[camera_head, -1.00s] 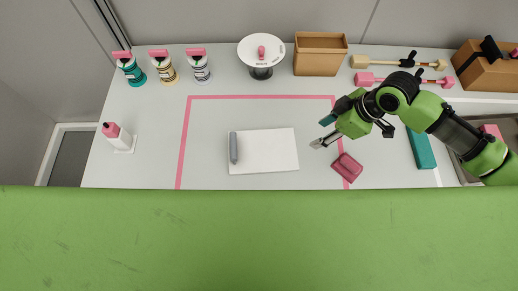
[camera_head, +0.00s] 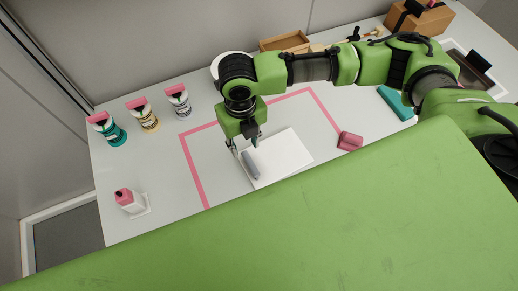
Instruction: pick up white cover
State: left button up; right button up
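A round white cover (camera_head: 222,57) stands at the back, mostly hidden behind my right arm; only part of its rim shows. A flat white rectangular sheet or pad (camera_head: 288,153) lies on the table inside the pink outline. My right gripper (camera_head: 242,146) points down at the upper left corner of the pad, just above the grey cylinder. Its fingers look apart, with nothing seen between them. Whether a fingertip touches the pad or cylinder I cannot tell. My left gripper is not in view.
Several pink-capped bottles, one of them teal (camera_head: 107,130), stand at the back left. A pink block (camera_head: 349,141) and a teal block (camera_head: 396,102) lie to the right. A brown box (camera_head: 284,42) is behind my arm.

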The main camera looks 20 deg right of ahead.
aim_at(251, 163)
jog(key=f, duration=0.2)
jog(key=f+p, duration=0.1)
jog(key=f, duration=0.5)
jog(key=shift+d, duration=0.3)
jog(key=shift+a+f, duration=0.1)
jog(key=shift+f, duration=0.1)
jog(key=shift+f+p, duration=0.25)
jog(key=shift+p, duration=0.1)
jog(key=f+p, duration=0.1)
jog(key=f, duration=0.1)
jog(key=d+f, duration=0.1)
jog(key=f, duration=0.1)
jog(key=shift+s+f+p, duration=0.1)
jog(key=shift+s+p, duration=0.05)
jog(key=shift+p, duration=0.2)
jog(key=shift+a+f, duration=0.1)
jog(key=shift+f, duration=0.25)
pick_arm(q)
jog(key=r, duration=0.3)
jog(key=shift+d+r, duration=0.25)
pick_arm(e)
jog(key=shift+c, duration=0.4)
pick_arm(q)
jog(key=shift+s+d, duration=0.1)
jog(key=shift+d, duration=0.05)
pick_arm(e)
grip_shut()
